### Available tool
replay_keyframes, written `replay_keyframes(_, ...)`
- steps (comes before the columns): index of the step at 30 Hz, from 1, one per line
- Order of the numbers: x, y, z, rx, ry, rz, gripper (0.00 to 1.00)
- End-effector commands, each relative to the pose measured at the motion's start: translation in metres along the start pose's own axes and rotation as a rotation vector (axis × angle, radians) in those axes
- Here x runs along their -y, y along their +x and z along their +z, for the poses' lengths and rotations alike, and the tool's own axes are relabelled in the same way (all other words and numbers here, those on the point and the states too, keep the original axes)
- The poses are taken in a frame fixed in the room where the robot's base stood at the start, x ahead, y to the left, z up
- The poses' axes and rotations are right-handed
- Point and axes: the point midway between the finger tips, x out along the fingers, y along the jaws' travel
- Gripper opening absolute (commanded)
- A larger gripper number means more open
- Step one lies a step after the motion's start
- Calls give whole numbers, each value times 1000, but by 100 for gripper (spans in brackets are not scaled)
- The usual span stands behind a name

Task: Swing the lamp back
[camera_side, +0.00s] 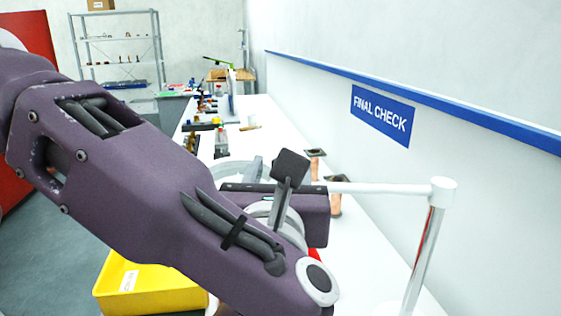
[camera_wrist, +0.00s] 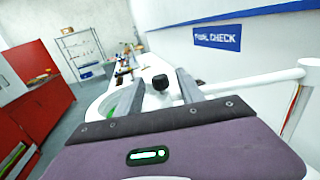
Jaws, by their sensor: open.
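The lamp has a white ring-shaped head, a white arm and a shiny upright post. In the side view the lamp arm (camera_side: 385,188) runs left from the post (camera_side: 424,250), and the head is mostly hidden behind my arm. In the wrist view the ring head (camera_wrist: 98,105) is at the left, and the lamp arm (camera_wrist: 255,80) runs to the right. A dark knob (camera_wrist: 160,82) shows between the fingers of my gripper (camera_wrist: 160,77). My gripper is open, with one finger on each side of the knob. Whether a finger touches it is unclear. In the side view the gripper (camera_side: 253,166) is partly hidden.
A white bench (camera_side: 262,112) runs back along the wall, with small items farther along it. Copper-coloured parts (camera_side: 336,202) lie on it near the wall. A yellow bin (camera_side: 150,290) is below my arm. A blue "FINAL CHECK" sign (camera_side: 381,115) is on the wall.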

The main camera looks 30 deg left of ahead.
Motion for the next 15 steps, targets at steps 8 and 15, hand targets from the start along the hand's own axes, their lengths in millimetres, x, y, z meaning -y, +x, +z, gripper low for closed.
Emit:
replay_keyframes(8,0,26,0,-1,-1,0,45)
replay_keyframes(15,0,26,0,-1,-1,0,31)
